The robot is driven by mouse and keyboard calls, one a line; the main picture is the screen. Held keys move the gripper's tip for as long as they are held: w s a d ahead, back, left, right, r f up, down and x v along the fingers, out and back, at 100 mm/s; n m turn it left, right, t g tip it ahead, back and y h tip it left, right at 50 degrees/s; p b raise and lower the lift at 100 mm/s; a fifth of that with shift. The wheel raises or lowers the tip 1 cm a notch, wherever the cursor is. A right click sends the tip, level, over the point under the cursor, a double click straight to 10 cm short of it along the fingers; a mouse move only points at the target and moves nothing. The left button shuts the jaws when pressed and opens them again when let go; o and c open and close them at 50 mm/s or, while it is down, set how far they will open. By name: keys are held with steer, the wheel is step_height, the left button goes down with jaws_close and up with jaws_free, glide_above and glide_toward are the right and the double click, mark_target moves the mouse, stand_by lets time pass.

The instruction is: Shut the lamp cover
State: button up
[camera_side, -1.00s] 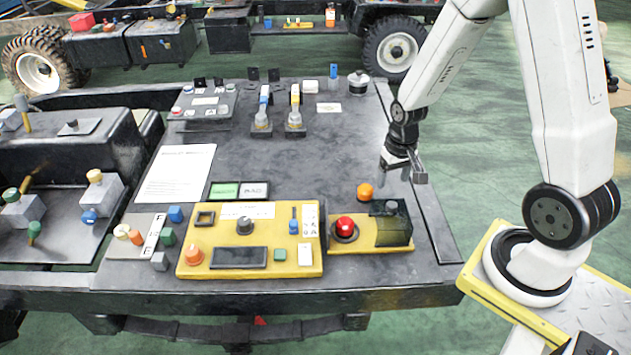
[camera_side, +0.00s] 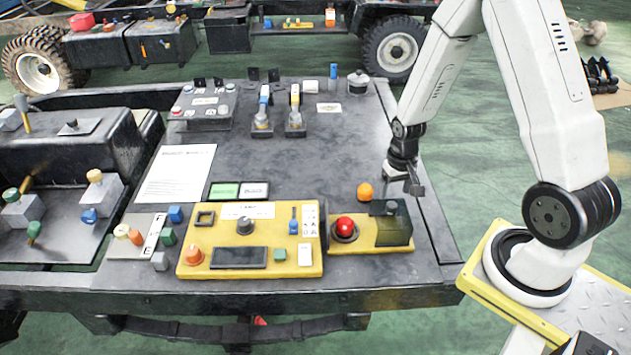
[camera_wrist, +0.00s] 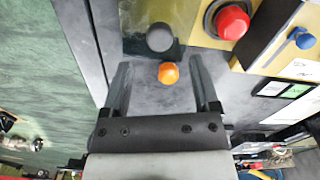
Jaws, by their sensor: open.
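A smoked see-through cover (camera_side: 394,232) stands at the right end of the small yellow panel, beside a red button (camera_side: 345,227). A dark grey round piece (camera_wrist: 160,38) shows at its edge in the wrist view. I cannot tell how the cover is hinged. An orange lamp-like dome (camera_side: 365,192) sits on the dark tabletop just behind the panel. My gripper (camera_side: 399,184) is above the table, behind the cover and right of the dome. In the wrist view my gripper (camera_wrist: 159,64) is open, with the orange dome (camera_wrist: 168,73) appearing between its fingers. It holds nothing.
A larger yellow control panel (camera_side: 263,258) with knobs and a screen lies left of the red button. A paper sheet (camera_side: 176,172) and green and white plates (camera_side: 238,191) lie on the table. Levers and a pot stand farther back. The table's middle is clear.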

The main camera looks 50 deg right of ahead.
mark_target(392, 204)
steer(key=shift+f, duration=2.3)
jaws_close()
